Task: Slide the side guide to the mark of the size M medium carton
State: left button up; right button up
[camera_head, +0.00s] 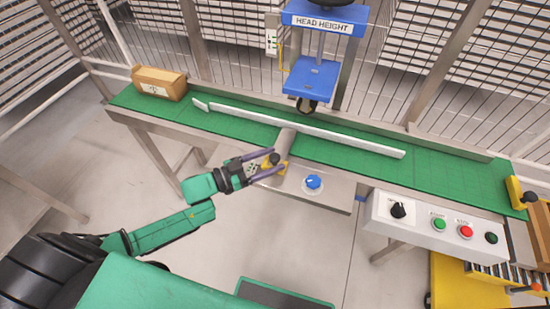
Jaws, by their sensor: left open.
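The side guide (310,130) is a long white rail lying lengthwise over the green belt (450,173). A grey rod (286,139) runs from it to a yellow block with a black knob (274,158) at the belt's near edge. My left gripper (277,160) is open, its two purple fingers on either side of the knob; whether they touch it is unclear. A small black-and-white marked plate (253,167) lies partly hidden behind the fingers, and its size marks are too small to read. A brown carton (160,82) sits at the belt's left end. My right gripper is out of view.
A blue knob (314,182) is on the metal plate right of my gripper. A control box (436,226) with a dial and buttons is further right. A blue "HEAD HEIGHT" unit (318,75) stands over the belt. Wire fencing is behind.

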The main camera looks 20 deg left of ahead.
pick_arm(q)
jog(key=shift+x, duration=0.8)
grip_shut()
dwell(0.8)
